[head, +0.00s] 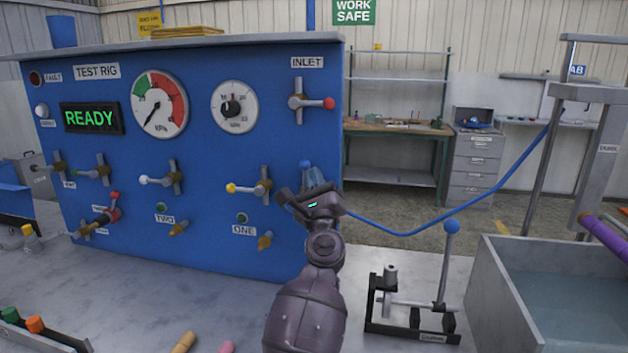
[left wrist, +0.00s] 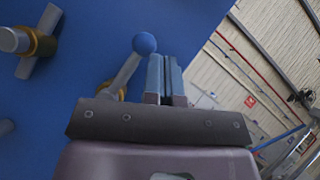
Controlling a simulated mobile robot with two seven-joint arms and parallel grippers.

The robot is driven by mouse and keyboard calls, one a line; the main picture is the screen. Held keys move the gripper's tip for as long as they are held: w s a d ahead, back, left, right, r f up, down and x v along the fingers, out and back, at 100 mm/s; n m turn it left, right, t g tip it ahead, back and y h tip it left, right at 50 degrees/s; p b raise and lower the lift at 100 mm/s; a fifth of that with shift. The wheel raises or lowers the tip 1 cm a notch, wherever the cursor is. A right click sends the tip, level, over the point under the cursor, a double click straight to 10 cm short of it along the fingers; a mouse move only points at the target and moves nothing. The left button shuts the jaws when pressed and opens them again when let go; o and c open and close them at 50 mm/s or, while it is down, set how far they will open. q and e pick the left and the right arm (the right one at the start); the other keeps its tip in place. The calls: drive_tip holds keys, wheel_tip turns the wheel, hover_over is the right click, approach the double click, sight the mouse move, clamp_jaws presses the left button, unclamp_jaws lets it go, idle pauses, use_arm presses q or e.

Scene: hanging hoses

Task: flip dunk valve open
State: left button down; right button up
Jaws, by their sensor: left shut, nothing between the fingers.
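A valve with a blue ball-ended lever sits at the right end of the blue test panel's row of valves. Its blue knob (head: 305,164) shows just above my left gripper (head: 315,180), which hides most of the valve body. In the left wrist view the blue knob (left wrist: 144,43) stands just left of the closed fingers (left wrist: 165,75), with its grey lever slanting down to a brass fitting. Whether they touch I cannot tell. The fingers are shut and empty. The valve's label is hidden. My right gripper is not in view.
The yellow-handled valve (head: 248,188) is close left of my gripper. The inlet valve (head: 312,102) is above. A blue hose (head: 430,227) runs right to a post marked DUNK beside a water tank (head: 500,285). A lever stand (head: 405,305) stands on the bench.

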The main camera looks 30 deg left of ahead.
use_arm(q)
drive_tip(key=b+v, duration=0.2)
drive_tip(key=v, duration=0.8)
drive_tip(key=shift+f, duration=0.3)
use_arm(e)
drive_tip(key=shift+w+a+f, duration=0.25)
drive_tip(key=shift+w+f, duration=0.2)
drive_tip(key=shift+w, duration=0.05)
use_arm(q)
drive_tip(key=shift+s+a, duration=0.1)
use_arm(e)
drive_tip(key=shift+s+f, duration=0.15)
